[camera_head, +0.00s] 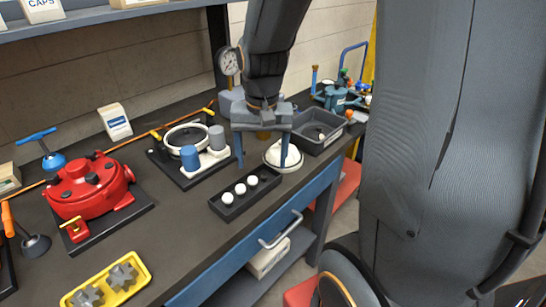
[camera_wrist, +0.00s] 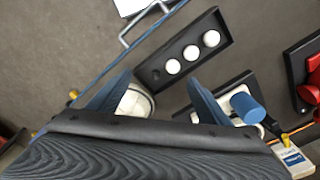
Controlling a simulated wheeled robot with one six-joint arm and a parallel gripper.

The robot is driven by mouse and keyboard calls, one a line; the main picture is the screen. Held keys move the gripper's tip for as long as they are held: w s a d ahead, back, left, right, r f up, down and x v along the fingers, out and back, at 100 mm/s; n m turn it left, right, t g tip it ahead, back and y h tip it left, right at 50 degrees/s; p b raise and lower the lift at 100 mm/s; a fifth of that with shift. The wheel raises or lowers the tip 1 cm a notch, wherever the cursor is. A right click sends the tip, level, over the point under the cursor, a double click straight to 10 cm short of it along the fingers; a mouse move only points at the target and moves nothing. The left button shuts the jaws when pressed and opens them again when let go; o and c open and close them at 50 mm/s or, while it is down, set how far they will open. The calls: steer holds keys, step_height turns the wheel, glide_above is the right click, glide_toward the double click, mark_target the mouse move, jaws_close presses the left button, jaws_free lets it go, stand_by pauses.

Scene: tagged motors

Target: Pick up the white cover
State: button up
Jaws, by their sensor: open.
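The white cover (camera_head: 272,157) is a round, shallow white piece on the dark bench top, near the front edge. My gripper (camera_head: 262,162) is open above the bench, with its two blue fingers pointing down. In the head view its right finger passes in front of the cover, and its left finger is left of it. In the wrist view the cover (camera_wrist: 137,104) shows partly behind the left finger, and the gripper body hides part of it.
A dark tray (camera_head: 226,208) with three white balls lies in front of the gripper. A grey bin (camera_head: 334,141) stands right of the cover. Left are a base with a white ring (camera_head: 168,142) and blue and grey cylinders, a red motor housing (camera_head: 78,195) and a yellow tray (camera_head: 130,263).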

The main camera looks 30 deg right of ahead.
steer(key=w+d+r+m, duration=0.1)
steer(key=w+d+m, duration=0.2)
steer(key=w+d+r+m, duration=0.1)
steer(key=w+d+m, duration=0.2)
steer(key=d, duration=0.1)
steer(key=w+d+r+m+g+b, duration=0.1)
steer(key=w+d+m, duration=0.2)
steer(key=d+m, duration=0.1)
steer(key=shift+r, duration=0.25)
steer(key=shift+d+f, duration=0.15)
steer(key=shift+s+f+p, duration=0.1)
steer(key=shift+f+p, duration=1.3)
steer(key=shift+f, duration=2.25)
steer(key=c, duration=1.5)
